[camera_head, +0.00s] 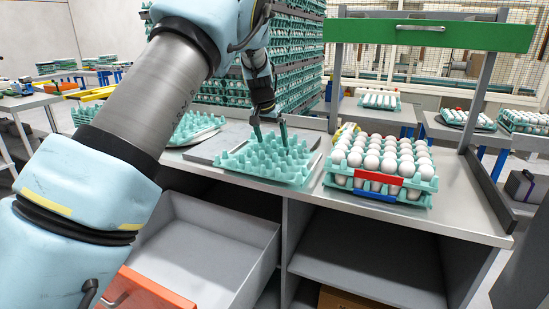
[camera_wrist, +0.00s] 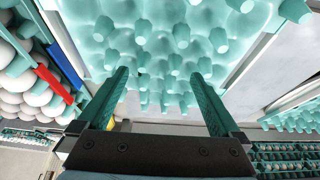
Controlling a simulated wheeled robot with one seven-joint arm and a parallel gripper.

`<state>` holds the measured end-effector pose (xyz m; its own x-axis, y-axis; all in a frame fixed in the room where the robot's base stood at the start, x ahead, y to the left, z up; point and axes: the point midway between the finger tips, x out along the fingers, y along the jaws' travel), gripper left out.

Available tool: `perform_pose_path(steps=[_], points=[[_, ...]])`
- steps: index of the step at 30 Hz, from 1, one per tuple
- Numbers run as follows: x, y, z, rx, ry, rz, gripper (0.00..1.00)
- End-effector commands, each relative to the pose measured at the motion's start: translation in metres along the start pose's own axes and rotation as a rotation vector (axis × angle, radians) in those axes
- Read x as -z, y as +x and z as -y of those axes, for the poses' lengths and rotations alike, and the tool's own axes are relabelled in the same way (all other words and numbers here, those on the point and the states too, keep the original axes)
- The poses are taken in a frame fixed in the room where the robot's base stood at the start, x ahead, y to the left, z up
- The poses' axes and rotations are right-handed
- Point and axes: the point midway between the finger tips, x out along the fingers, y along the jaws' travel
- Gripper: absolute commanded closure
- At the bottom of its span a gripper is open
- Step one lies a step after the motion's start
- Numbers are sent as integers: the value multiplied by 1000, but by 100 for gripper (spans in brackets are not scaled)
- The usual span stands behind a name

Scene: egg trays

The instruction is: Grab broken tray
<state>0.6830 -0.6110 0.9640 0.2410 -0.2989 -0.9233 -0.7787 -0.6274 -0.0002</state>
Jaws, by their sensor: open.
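An empty teal egg tray (camera_head: 262,166) with rows of raised posts lies on the grey workbench (camera_head: 450,215), in the middle of the head view. It also fills the upper part of the wrist view (camera_wrist: 170,40). I cannot make out a break in it. My gripper (camera_head: 270,136) points down over the tray's far part. In the wrist view my gripper (camera_wrist: 166,95) has two teal fingers spread apart, with nothing held between them. I cannot tell whether the fingertips touch the tray.
A stacked tray of white eggs (camera_head: 385,165) with red and blue labels stands close right of the empty tray. Another teal tray (camera_head: 195,126) lies to the left. Tall egg stacks (camera_head: 298,60) stand behind. An open grey drawer (camera_head: 200,240) juts out below the bench.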

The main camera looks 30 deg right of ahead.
Motion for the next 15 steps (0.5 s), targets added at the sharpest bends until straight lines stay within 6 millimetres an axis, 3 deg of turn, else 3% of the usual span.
perform_pose_path(steps=[9, 15], points=[[2, 40, -1, 0, 1, 4, 0], [2, 50, -1, 0, 0, 1, 0]])
